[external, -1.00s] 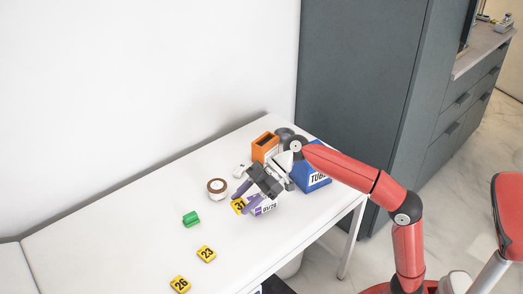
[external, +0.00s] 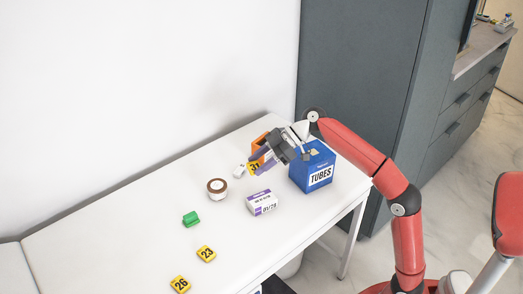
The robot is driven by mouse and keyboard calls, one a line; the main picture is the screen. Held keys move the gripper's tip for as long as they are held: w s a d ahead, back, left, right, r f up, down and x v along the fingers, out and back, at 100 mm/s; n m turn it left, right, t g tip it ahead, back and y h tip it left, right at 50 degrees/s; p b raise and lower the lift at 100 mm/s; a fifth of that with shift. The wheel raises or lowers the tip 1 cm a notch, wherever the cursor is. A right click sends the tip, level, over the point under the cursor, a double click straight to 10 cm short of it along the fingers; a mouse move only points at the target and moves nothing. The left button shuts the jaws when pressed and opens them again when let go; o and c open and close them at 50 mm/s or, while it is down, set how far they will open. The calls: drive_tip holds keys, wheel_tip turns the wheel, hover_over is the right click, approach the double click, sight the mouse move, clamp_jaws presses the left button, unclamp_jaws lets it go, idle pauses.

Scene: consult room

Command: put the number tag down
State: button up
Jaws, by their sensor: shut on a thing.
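A yellow number tag marked 31 (external: 254,169) is between the fingers of my gripper (external: 260,163). My gripper is shut on it, above the table near its back right part. The gripper points down and to the left, in front of the orange box (external: 257,146), which it partly hides. From this single view I cannot tell how high the tag is above the table. Two other yellow tags, 23 (external: 206,254) and 26 (external: 181,284), lie on the white table (external: 150,240) at the front.
A blue TUBES box (external: 313,178) stands right of the gripper. A white and purple box (external: 262,203), a roll of brown tape (external: 217,188), a small white item (external: 240,171) and a green object (external: 191,219) lie on the table. The left part of the table is clear.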

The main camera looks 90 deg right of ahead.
sight(260, 201)
wheel_tip(260, 201, down, 14)
drive_tip(key=b, duration=0.3)
drive_tip(key=shift+f+b, duration=0.1)
drive_tip(key=shift+b, duration=0.3)
drive_tip(key=o, duration=1)
drive_tip(key=shift+c, duration=0.2)
drive_tip(key=shift+s+d+r, duration=0.1)
drive_tip(key=shift+s+r, duration=0.05)
drive_tip(key=shift+r, duration=0.2)
drive_tip(key=p+v, duration=0.1)
drive_tip(key=v, duration=1)
drive_tip(key=shift+s, duration=0.2)
